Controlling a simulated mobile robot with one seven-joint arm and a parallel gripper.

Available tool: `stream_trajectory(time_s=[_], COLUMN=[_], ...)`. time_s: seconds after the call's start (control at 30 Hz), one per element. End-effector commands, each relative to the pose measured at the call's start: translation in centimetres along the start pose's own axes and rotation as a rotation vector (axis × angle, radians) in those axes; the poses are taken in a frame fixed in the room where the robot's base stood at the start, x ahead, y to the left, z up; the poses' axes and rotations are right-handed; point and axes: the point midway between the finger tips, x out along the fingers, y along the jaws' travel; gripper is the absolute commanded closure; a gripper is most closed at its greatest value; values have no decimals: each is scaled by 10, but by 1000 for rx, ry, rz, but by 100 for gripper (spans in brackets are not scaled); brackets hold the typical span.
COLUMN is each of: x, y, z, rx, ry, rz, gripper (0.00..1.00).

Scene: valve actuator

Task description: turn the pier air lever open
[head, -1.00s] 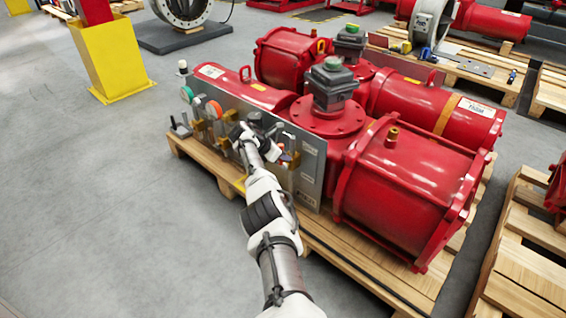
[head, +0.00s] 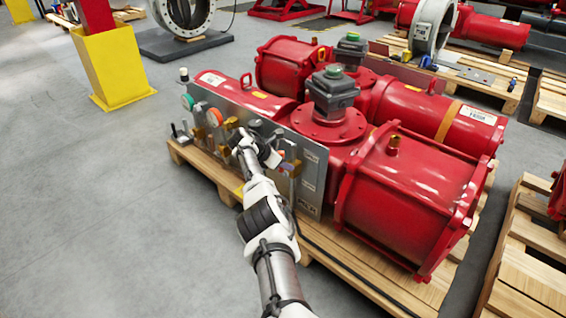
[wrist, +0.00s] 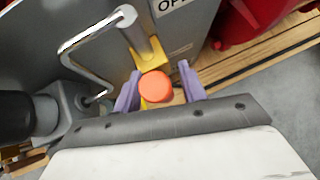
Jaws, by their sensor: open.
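My gripper (wrist: 160,88) shows two purple fingers, spread apart, in the wrist view. An orange round end (wrist: 156,87), apparently the tip of a lever, lies between the fingers with gaps on both sides. Behind it is a yellow fitting (wrist: 151,58) on a grey metal stem by the panel. I cannot read a name on this lever. In the head view my gripper (head: 290,164) is small, in front of the right part of the grey control panel (head: 312,160), and partly hides the fittings there.
A bent metal tube (wrist: 92,38) and a dark cylindrical fitting (wrist: 30,118) lie left of my fingers. The red actuator (head: 400,190) stands behind the panel on a wooden pallet (head: 350,262). Grey floor at left is clear.

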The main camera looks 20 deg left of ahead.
Motion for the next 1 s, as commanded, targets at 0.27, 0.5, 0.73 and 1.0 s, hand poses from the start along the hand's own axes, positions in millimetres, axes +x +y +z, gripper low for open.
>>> stream_trajectory(time_s=[0.27,0.5,0.73,1.0], x=[-17,-59,-107,-136], y=[0,0,1,0], z=[3,3,1,0], rx=[-1,0,-1,0], ry=[1,1,0,0], rz=[1,3,3,1], gripper=[59,59,59,59])
